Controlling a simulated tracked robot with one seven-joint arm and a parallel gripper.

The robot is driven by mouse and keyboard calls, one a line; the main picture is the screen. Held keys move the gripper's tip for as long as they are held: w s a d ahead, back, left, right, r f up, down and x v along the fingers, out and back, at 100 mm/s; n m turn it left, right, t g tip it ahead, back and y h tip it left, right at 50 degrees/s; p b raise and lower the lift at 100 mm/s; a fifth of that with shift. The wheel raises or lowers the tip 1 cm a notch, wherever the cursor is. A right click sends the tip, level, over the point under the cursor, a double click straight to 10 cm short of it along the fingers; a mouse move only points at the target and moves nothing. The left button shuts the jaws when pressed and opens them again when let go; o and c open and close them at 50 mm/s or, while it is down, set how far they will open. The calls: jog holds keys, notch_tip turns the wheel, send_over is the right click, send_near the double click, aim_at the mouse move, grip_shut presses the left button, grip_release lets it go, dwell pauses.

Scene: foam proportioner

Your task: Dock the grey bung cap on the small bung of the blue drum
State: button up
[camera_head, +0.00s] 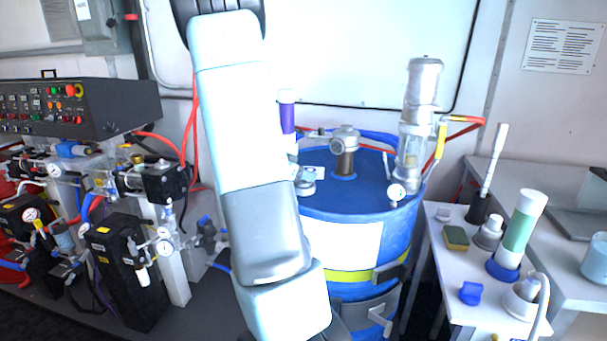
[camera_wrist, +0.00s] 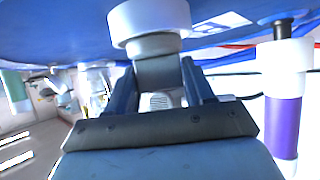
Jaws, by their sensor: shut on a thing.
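The blue drum (camera_head: 345,290) stands at the centre of the head view, and its top surface shows along the upper edge of the wrist view (camera_wrist: 60,30). My gripper (camera_wrist: 160,80) is shut on the grey bung cap (camera_wrist: 157,68), with a finger on each side of its grey body. A wide white ring (camera_wrist: 150,20) lies beyond the cap, against the drum top; I cannot tell whether it belongs to the cap or the bung. A small grey and white round piece (camera_head: 306,183) shows at the drum top beside my arm. The gripper's fingers are hidden in the head view.
A purple tube with a white end (camera_head: 287,115) stands close to my gripper, also in the wrist view (camera_wrist: 284,125). A metal fitting (camera_head: 345,150) and a tall clear pump (camera_head: 416,130) stand on the drum. A cluttered side table (camera_head: 455,275) is at right.

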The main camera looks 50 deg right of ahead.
jog(key=shift+f, duration=0.55)
jog(key=o, duration=0.8)
jog(key=shift+c, duration=0.2)
jog(key=shift+r, duration=0.1)
jog(key=v, duration=1.1)
dwell(0.8)
